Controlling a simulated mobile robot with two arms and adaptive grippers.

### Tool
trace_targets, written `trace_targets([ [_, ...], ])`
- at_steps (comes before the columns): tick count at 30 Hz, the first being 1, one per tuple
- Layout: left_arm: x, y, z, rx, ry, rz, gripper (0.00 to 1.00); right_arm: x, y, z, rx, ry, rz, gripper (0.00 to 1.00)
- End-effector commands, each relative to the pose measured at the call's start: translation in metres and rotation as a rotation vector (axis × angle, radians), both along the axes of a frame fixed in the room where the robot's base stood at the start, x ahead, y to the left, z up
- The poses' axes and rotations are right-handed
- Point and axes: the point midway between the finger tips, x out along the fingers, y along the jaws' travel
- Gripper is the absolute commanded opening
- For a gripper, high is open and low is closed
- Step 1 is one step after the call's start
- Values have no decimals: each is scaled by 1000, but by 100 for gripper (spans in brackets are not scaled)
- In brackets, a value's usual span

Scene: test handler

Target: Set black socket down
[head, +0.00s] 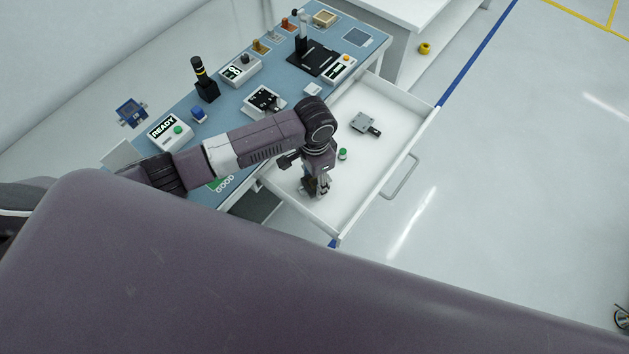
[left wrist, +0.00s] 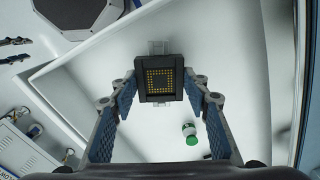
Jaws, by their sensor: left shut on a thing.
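My left gripper (head: 318,190) hangs pointing down over the near left part of the open white drawer (head: 372,162). In the left wrist view its two blue-padded fingers are shut on the black socket (left wrist: 160,98), a square dark block with a grid of gold contacts. Clear or grey tabs show above and below the socket. The white drawer floor (left wrist: 235,75) lies beneath it; I cannot tell whether the socket touches it. In the head view the socket is mostly hidden by the gripper. My right gripper is not in view.
A small green-and-white part (head: 342,154) stands in the drawer near the gripper and also shows in the left wrist view (left wrist: 191,140). A grey metal piece (head: 364,121) lies farther back. The blue bench (head: 225,108) holds several devices.

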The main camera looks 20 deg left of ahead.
Motion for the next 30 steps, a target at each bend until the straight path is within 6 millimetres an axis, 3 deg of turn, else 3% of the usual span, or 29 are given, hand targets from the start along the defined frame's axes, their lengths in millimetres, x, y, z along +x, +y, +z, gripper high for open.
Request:
trace_targets([
  [5, 0, 0, -20, 1, 1, 1, 16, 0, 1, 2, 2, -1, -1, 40],
  [17, 0, 0, -25, 1, 1, 0, 16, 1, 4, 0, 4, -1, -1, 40],
  [18, 0, 0, -25, 1, 1, 0, 47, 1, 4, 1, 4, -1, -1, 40],
  [21, 0, 0, -25, 1, 1, 0, 58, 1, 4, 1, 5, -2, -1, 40],
  [30, 0, 0, -23, 0, 0, 0, 60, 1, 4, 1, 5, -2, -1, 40],
])
